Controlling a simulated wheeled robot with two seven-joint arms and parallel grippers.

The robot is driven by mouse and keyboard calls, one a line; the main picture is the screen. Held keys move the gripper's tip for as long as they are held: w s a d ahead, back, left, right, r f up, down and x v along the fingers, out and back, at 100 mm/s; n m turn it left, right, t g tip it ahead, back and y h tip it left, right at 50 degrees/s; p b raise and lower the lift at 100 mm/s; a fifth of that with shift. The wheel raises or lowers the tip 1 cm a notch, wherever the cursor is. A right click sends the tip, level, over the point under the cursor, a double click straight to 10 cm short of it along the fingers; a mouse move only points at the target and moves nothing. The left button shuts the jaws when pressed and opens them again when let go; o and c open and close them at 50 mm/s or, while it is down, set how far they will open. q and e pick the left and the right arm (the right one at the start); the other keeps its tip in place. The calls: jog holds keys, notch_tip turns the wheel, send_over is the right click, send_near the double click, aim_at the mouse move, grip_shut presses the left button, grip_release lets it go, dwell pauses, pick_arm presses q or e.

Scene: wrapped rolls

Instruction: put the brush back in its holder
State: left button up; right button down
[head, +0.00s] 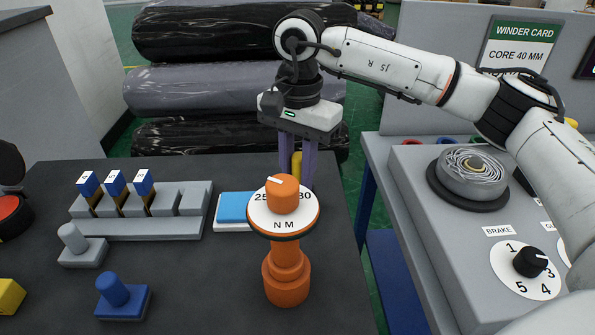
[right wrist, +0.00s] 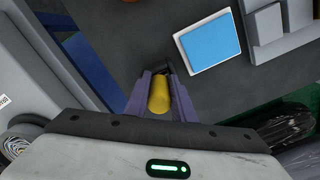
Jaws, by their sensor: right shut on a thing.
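My right gripper (head: 297,182) points down over the dark bench behind the orange dial stand. Its purple fingers are shut on a yellow rounded thing (right wrist: 159,95), which also shows between them in the head view (head: 296,165). Its lower part is hidden by the dial stand, so I cannot tell for certain that it is the brush. A grey slotted rack (head: 140,228) stands at the left, apart from the gripper. Several blue-topped tools (head: 115,183) stand in its left slots; the right slots look empty. I cannot tell whether this rack is the brush's holder. My left gripper is out of view.
The orange dial stand (head: 287,265) is close in front of the gripper. A blue pad in a white frame (head: 233,207) lies left of it. Grey (head: 80,247) and blue (head: 122,296) pegged blocks stand front left. A grey winder console (head: 420,190) is at right, beyond a gap.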

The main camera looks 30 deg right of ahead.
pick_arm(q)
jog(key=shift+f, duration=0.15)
pick_arm(e)
jog(key=shift+f, duration=0.2)
jog(key=c, duration=1.4)
grip_release()
jog(key=shift+c, duration=0.2)
jog(key=shift+w+r, duration=0.1)
jog(key=shift+r, duration=0.65)
notch_tip(320, 180, up, 8)
jog(key=shift+d+f, duration=0.1)
jog(key=shift+r, duration=0.55)
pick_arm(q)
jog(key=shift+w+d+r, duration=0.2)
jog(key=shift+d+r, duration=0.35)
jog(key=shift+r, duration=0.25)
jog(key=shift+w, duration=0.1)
